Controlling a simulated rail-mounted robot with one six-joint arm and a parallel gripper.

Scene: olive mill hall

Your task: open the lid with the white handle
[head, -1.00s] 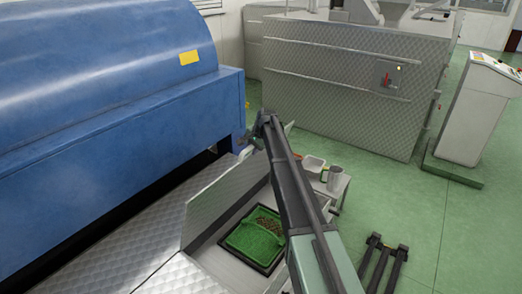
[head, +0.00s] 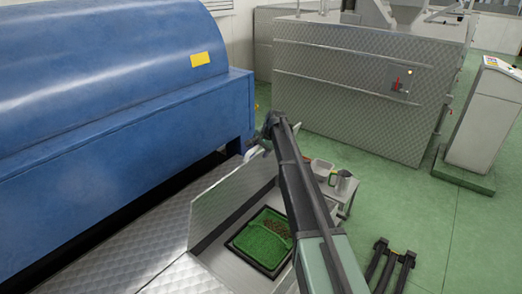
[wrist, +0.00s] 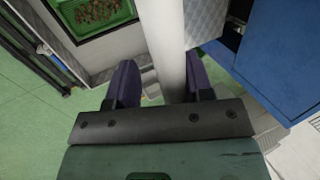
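The lid (head: 225,208) is a quilted steel panel standing steeply raised beside an open steel bin, which holds a green-lined tray (head: 240,244). My gripper (head: 262,140) is at the far upper corner of the lid, small and partly hidden by my arm in the head view. In the wrist view a white bar (wrist: 169,45) runs between the two dark fingers of my gripper (wrist: 164,85). The right finger is close to the bar and a gap shows at the left finger, so the gripper looks open around it. I cannot tell whether this bar is the handle or the lid's edge.
A large blue machine (head: 110,95) stands close on the left of the lid. A small side table (head: 345,190) with a white container and a metal jug is beyond my arm. A quilted steel cabinet (head: 350,80) stands behind.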

